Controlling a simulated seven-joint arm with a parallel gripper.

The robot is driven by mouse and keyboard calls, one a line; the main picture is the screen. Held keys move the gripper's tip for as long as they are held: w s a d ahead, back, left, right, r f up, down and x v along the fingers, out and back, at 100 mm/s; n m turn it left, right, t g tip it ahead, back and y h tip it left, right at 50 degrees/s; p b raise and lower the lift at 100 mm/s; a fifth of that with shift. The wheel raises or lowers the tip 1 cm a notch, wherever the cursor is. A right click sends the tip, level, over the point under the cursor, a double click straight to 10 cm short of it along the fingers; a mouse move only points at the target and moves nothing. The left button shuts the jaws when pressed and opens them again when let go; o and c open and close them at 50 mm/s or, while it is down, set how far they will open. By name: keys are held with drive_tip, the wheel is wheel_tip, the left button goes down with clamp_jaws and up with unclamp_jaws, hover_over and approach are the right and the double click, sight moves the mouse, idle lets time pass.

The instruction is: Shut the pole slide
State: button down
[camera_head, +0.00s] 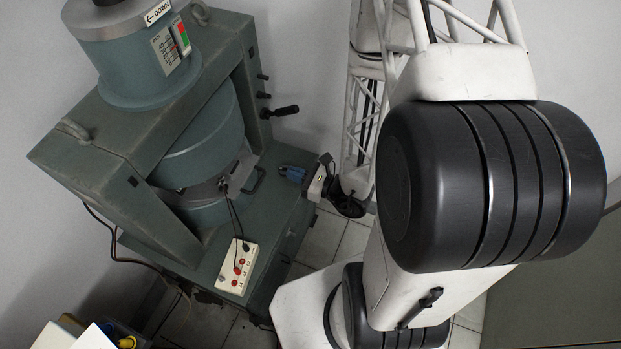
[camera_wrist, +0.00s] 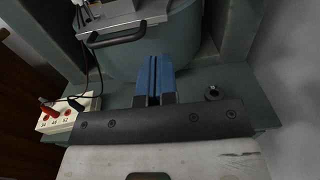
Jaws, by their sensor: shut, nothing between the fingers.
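The pole slide is a grey metal plate (camera_head: 196,194) in the gap of the large green magnet (camera_head: 200,140), with a dark bar handle (camera_head: 257,181) on its front. In the wrist view the slide plate (camera_wrist: 112,14) and its handle (camera_wrist: 117,36) are at the upper left. My gripper (camera_head: 281,171) has blue fingers, closed together and empty. It is a short way to the right of the handle in the head view, apart from it. In the wrist view the fingertips (camera_wrist: 154,60) point at the magnet's lower pole, right of the handle. How far the slide stands out is hard to tell.
A white terminal box (camera_head: 237,267) with red and black plugs sits on the magnet's base, its leads running up near the slide. It also shows in the wrist view (camera_wrist: 68,112). A small dark knob (camera_wrist: 212,92) is right of my fingers.

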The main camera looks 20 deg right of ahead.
drive_tip(key=shift+v, duration=2.35)
drive_tip(key=s+a+r+n+g, duration=0.1)
drive_tip(key=a+r+n+g, duration=0.2)
drive_tip(key=r+n+g, duration=0.5)
drive_tip(key=s+a+r+n+g, duration=0.1)
drive_tip(key=a+r+n+g, duration=0.2)
drive_tip(key=r+n+g, duration=0.45)
drive_tip(key=s+d+r+n+t+h, duration=0.1)
drive_tip(key=s+d+r+n+h, duration=0.1)
drive_tip(key=r, duration=0.6)
drive_tip(key=s+d+r+n+t+h, duration=0.1)
drive_tip(key=s+r+n+t+h, duration=0.1)
drive_tip(key=r+n+h, duration=0.3)
drive_tip(key=s+d+r+n+t+h, duration=0.2)
drive_tip(key=r+n+h, duration=0.2)
drive_tip(key=r, duration=0.7)
drive_tip(key=shift+s+d+r+h, duration=0.25)
drive_tip(key=shift+s+d+h, duration=0.1)
drive_tip(key=shift+h, duration=0.65)
